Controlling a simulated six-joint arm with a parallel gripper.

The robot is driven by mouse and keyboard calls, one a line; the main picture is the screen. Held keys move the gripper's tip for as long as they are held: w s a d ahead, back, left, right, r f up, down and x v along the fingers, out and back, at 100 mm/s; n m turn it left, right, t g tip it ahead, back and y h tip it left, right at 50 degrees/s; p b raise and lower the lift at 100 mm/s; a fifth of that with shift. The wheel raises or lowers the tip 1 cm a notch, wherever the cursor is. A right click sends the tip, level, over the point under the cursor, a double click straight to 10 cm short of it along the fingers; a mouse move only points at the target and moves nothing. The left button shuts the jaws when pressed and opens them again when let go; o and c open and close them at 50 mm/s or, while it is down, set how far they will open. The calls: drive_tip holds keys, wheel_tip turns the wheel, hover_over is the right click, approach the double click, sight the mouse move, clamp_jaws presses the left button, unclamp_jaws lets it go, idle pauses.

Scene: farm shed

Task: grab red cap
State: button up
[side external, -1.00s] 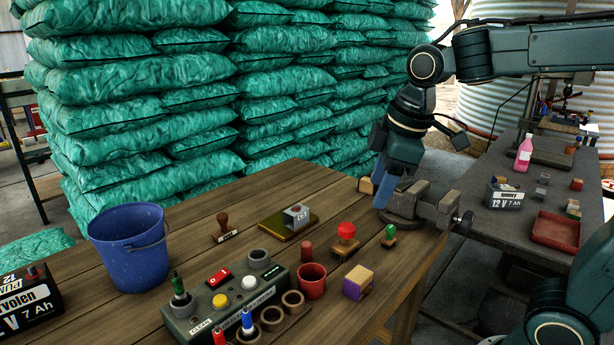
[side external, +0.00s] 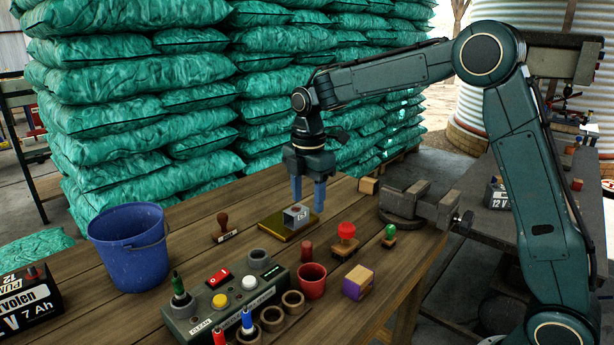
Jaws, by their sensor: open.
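My gripper (side external: 308,203) points straight down with its two blue fingers apart and nothing between them. It hangs close above or behind a small grey lettered block (side external: 296,217) on a gold plate (side external: 272,229); the exact gap cannot be told. Several red things could be the red cap: a small rounded red piece (side external: 307,249) behind a red cup (side external: 312,284), a red-topped stamp (side external: 346,231) with a wooden base to its right, and a red marker (side external: 219,338) cut off at the bottom edge. My gripper is apart from all of these.
A grey control box (side external: 226,308) with buttons and markers stands at the front. A blue bucket (side external: 130,255) is at left. A wooden stamp (side external: 224,224), purple-sided block (side external: 357,283), green-topped stamp (side external: 389,233) and vise (side external: 420,206) surround the middle. Teal sacks (side external: 150,100) are stacked behind.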

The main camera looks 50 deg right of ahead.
sight(307, 243)
drive_tip(key=shift+w+f, duration=0.2)
drive_tip(key=shift+f, duration=0.05)
drive_tip(key=shift+f, duration=0.1)
drive_tip(key=shift+f, duration=4.2)
drive_tip(key=shift+d+f, duration=0.1)
drive_tip(key=shift+f, duration=2.5)
drive_tip(key=c, duration=1.1)
